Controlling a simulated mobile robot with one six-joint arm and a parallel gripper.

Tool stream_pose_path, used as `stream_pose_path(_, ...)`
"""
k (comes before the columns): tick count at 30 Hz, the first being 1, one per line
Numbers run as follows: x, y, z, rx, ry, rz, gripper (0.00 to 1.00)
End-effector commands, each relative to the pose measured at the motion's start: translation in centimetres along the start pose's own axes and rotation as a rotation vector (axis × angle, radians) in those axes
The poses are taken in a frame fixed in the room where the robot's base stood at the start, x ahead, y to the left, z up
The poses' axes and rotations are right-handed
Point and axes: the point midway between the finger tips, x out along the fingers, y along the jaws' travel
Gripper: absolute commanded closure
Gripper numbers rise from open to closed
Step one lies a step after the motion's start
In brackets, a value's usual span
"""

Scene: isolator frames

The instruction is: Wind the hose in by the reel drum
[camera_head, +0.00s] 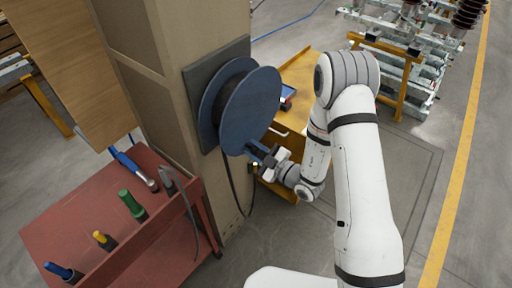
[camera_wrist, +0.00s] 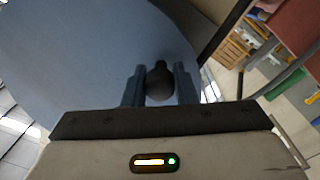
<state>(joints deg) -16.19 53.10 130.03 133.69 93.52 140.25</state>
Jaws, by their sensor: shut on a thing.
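The blue reel drum (camera_head: 250,110) is mounted on a dark plate on the side of a tan pillar. Its round outer face (camera_wrist: 90,50) fills the left and middle of the wrist view. A dark hose (camera_head: 235,180) hangs down from the drum beside the pillar. My gripper (camera_head: 262,157) is at the drum's lower right edge. In the wrist view my gripper (camera_wrist: 160,84) is shut on a dark round knob (camera_wrist: 160,80) in front of the drum's face. The rest of the knob's stem is hidden by the fingers.
A red tool cart (camera_head: 90,215) with several screwdriver-like tools stands at lower left. A yellow bench (camera_head: 297,80) is behind the drum. A metal rack (camera_head: 400,65) stands at upper right. Open floor (camera_head: 425,150) lies right of my arm.

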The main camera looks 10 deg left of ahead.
Motion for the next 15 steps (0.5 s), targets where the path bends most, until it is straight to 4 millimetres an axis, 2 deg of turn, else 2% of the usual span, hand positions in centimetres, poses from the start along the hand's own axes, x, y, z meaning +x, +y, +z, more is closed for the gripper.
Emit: stream_pose_path(15,-0.47,-0.01,0.21,0.035,-0.014,0.006,1.00)
